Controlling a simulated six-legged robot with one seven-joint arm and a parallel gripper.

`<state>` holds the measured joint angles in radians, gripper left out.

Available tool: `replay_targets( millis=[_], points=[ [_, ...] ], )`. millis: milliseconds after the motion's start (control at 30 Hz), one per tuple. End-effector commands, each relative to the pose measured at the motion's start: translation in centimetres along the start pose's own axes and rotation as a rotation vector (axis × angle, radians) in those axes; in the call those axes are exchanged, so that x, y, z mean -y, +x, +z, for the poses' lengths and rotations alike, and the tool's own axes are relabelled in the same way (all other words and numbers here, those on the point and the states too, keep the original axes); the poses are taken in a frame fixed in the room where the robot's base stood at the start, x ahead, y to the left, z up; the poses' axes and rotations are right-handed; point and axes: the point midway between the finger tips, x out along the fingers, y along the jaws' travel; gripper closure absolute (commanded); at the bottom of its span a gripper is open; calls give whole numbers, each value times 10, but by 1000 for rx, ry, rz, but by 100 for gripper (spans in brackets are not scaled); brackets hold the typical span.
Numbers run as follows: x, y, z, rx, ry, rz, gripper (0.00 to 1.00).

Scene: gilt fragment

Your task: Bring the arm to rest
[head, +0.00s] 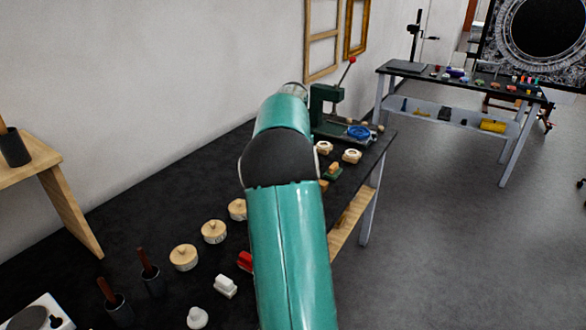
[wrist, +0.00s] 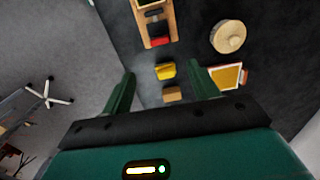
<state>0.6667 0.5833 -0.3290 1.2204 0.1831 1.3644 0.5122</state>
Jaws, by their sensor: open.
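My teal arm (head: 285,210) reaches forward over the black bench top (head: 130,220) in the head view and hides what lies behind it. My gripper is hidden there. In the wrist view my gripper (wrist: 161,69) is open, with its two green fingers apart and no object held between them. A yellow block (wrist: 165,71) and a small tan block (wrist: 172,94) appear between the fingers, on the dark surface beyond. I cannot tell the exact height of the gripper above the bench.
Round wooden pieces (head: 183,257), a white block (head: 225,286) and a red block (head: 245,261) lie beside my arm. A green press (head: 326,112) stands at the far end. A second table (head: 452,82) stands farther right.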

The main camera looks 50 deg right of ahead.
Motion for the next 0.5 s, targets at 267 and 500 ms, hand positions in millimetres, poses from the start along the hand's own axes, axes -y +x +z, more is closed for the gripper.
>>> replay_targets(
  millis=[267, 500],
  points=[
    [0, 0, 0, 0, 0, 0, 40],
    [5, -7, 12, -4, -29, -13, 40]
  ],
)
